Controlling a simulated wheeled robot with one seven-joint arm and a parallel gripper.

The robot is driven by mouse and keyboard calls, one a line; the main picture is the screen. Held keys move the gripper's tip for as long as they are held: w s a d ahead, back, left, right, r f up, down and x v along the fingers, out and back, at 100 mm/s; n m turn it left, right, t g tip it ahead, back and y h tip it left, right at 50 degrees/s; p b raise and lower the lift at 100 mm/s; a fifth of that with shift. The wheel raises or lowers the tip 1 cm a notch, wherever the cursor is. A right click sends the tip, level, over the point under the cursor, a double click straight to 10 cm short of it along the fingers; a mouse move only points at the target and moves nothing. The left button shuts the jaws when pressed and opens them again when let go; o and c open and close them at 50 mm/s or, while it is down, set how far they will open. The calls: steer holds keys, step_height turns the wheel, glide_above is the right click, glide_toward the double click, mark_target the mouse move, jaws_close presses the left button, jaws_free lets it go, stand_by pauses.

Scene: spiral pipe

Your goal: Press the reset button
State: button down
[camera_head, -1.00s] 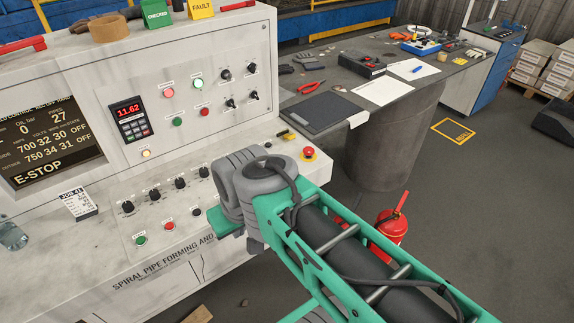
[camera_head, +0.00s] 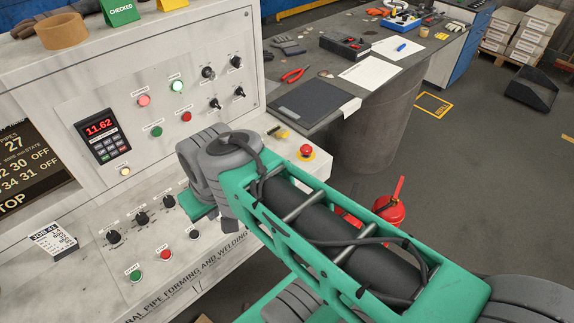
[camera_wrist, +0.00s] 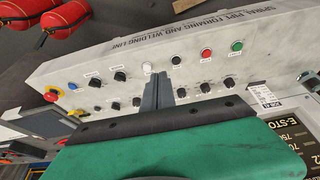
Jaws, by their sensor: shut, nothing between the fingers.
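The white control console (camera_head: 225,262) stands at the left in the head view. Its lower panel has a green button (camera_head: 135,279), a red button (camera_head: 165,256) and a row of black knobs. The wrist view shows this panel upside down, with the green button (camera_wrist: 237,46), the red button (camera_wrist: 206,54), a black button (camera_wrist: 176,60), a white button (camera_wrist: 147,68) and a blue button (camera_wrist: 72,86). Their labels are too small to read, so I cannot tell which is reset. My gripper (camera_wrist: 160,78) is shut and empty, its tips appearing just below the white button.
A red emergency knob (camera_head: 306,151) sits on a yellow base at the console's right end. A grey table (camera_head: 350,95) with tools stands beyond. A red fire extinguisher (camera_head: 388,205) stands on the floor behind my arm. Open floor lies to the right.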

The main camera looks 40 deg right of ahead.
steer(key=w+d+f+m, duration=0.1)
steer(key=w+d+m, duration=0.1)
steer(key=w+d, duration=0.55)
steer(key=d+f+m+t, duration=0.1)
steer(key=d+m+t, duration=0.1)
steer(key=d, duration=0.9)
steer(key=w+d+f+m+t+y+p, duration=0.1)
steer(key=d+f+m+t, duration=0.1)
steer(key=d, duration=1)
steer(key=shift+w+d+m+t+p, duration=0.3)
steer(key=shift+m+t, duration=0.4)
steer(key=shift+m, duration=0.2)
step_height(320, 180, down, 9)
steer(key=b, duration=0.6)
steer(key=shift+f+b, duration=0.35)
steer(key=shift+b, duration=0.15)
